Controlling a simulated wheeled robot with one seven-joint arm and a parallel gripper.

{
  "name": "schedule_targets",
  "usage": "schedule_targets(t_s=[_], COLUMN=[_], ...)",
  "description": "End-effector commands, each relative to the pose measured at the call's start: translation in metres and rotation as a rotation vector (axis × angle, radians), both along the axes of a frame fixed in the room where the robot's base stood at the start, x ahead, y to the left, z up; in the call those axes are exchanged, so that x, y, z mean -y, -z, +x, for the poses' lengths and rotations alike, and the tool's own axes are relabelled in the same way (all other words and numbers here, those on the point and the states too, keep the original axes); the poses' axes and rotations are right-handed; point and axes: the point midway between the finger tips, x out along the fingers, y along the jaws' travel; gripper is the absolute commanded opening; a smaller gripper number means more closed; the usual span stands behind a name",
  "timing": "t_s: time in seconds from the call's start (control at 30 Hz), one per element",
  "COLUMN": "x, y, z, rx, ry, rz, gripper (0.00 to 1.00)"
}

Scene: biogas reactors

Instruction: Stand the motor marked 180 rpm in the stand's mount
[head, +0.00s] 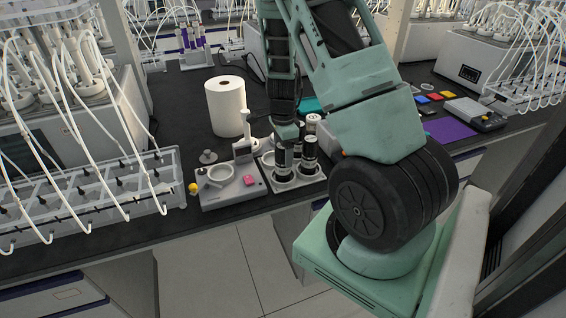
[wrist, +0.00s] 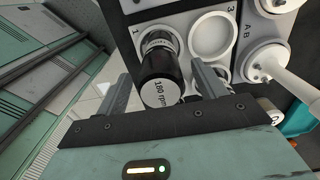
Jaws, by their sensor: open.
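The motor marked 180 rpm (wrist: 163,86) is a black cylinder with a white label on its end. In the wrist view it stands in a round well of a light tray, near a mark 1. My gripper (wrist: 158,78) is open, one finger on each side of this motor; I cannot tell whether they touch it. In the head view my gripper (head: 284,142) is above the nearest dark motors in the tray (head: 292,186). The grey stand (head: 230,193) is left of the tray, with a round ring mount (head: 220,172), apparently empty, and an upright white post (head: 246,130).
A white paper roll (head: 226,107) stands behind the stand. Other motors (head: 311,147) stand close to my gripper. A rack with white tubes (head: 90,200) is at left. A purple mat (head: 450,130) and coloured blocks lie at right.

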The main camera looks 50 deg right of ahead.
Motion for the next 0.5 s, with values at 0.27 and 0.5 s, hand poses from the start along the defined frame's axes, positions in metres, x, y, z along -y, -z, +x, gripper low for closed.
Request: schedule_targets(t_s=[0.27,0.5], x=[0.0,0.0], y=[0.021,0.02], z=[0.001,0.001], rx=[0.001,0.001], ry=[-0.001,-0.001], rz=[-0.001,-0.001], gripper=[0.7,0.48])
